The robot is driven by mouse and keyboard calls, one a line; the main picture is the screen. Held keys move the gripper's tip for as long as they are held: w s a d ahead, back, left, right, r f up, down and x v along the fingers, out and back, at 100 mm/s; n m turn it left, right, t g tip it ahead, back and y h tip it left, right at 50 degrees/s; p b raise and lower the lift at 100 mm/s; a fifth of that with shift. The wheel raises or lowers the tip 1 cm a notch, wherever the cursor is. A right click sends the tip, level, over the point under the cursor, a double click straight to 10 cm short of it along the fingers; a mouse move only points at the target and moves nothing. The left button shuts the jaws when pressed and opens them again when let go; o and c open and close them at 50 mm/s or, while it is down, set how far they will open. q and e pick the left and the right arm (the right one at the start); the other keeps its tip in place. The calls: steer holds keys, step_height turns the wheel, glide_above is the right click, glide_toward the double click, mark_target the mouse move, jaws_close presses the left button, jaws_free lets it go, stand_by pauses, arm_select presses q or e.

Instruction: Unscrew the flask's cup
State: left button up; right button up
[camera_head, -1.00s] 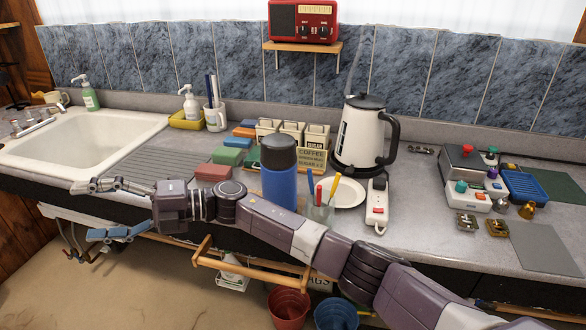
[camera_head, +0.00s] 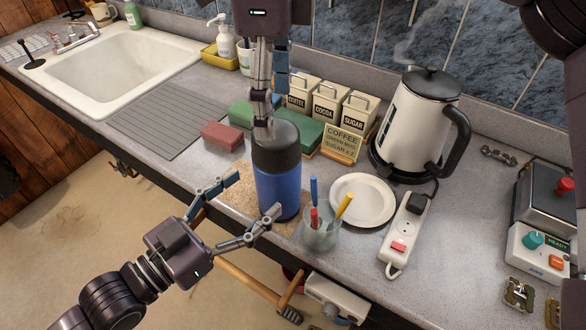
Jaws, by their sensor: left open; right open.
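The flask stands upright on a cork mat (camera_head: 234,198) near the counter's front edge. It has a blue body (camera_head: 278,193) and a black cup (camera_head: 276,150) on top. My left gripper (camera_head: 255,195) is open at the flask's front left, its fingers spread toward the blue body; I cannot tell whether they touch it. My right gripper (camera_head: 266,122) points down from above, its fingers seen nearly edge-on. One fingertip overlaps the cup's top left rim; contact is unclear. The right gripper is open, with its far finger partly hidden.
A glass with pens (camera_head: 321,234) stands close to the flask's right. Beyond are a white plate (camera_head: 362,201), a power strip (camera_head: 405,235) and a steaming kettle (camera_head: 418,128). The draining board (camera_head: 155,118) is clear.

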mark_target(278, 173)
arm_select(q)
steer(key=shift+w+d+r, duration=0.1)
steer(key=shift+w+d, duration=0.3)
steer(key=shift+w, duration=0.05)
steer(key=shift+x, duration=3.15)
